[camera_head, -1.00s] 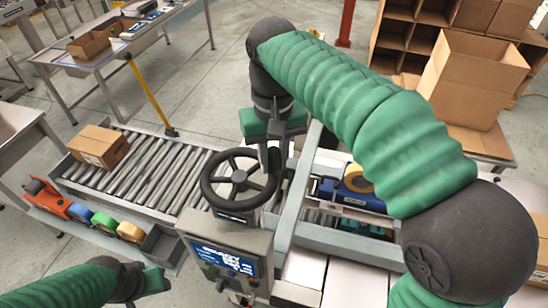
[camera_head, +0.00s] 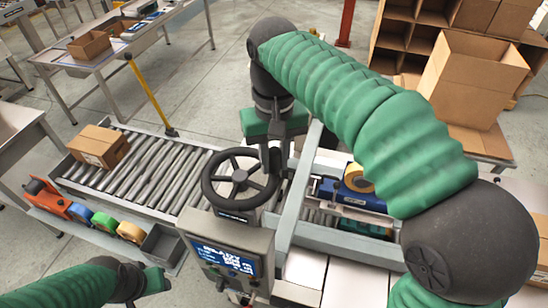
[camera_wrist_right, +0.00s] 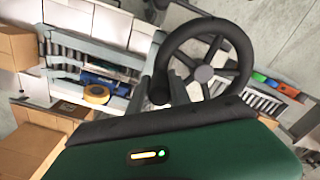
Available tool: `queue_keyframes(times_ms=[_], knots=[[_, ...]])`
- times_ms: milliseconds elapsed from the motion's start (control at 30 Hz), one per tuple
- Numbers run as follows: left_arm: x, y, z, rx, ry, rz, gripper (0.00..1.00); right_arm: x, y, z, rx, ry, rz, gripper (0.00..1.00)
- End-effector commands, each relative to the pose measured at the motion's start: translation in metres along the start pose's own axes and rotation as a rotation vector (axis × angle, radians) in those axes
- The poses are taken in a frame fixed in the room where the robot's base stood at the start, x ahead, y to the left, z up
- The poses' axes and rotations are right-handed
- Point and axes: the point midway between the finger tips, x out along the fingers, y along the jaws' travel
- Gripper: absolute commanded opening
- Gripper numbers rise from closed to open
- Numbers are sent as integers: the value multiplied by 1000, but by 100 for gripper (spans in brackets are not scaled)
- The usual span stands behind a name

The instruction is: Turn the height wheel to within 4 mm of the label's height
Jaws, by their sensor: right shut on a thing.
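The height wheel (camera_head: 240,177) is a dark spoked handwheel on top of a grey control box with a blue display (camera_head: 225,258), whose text I cannot read for sure. My right gripper (camera_head: 272,160) is at the wheel's far right rim, pointing down, and is shut on the wheel's handle. In the right wrist view the wheel (camera_wrist_right: 205,72) shows with the dark handle (camera_wrist_right: 158,88) between the fingers. A brown carton (camera_head: 100,146) with a pale label lies on the rollers. My left gripper (camera_head: 152,280) is at the lower left, away from the wheel; its jaws are unclear.
The roller conveyor (camera_head: 150,170) runs left of the wheel. Tape rolls and an orange dispenser (camera_head: 47,197) sit on a shelf along its near side. A blue taping unit (camera_head: 350,194) stands right of the wheel, under my right arm. Cardboard boxes (camera_head: 470,85) are at the upper right.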

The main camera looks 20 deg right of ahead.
Motion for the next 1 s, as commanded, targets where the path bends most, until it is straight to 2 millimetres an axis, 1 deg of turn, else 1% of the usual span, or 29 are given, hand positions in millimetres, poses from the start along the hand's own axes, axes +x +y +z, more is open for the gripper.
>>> queue_keyframes(times_ms=[633,1000], knots=[[-1,0,0,0,0,0,44,-2,0,0,9,2,-1,0],[-2,0,0,0,0,0,44,-2,0,1,50,3,-1,0]])
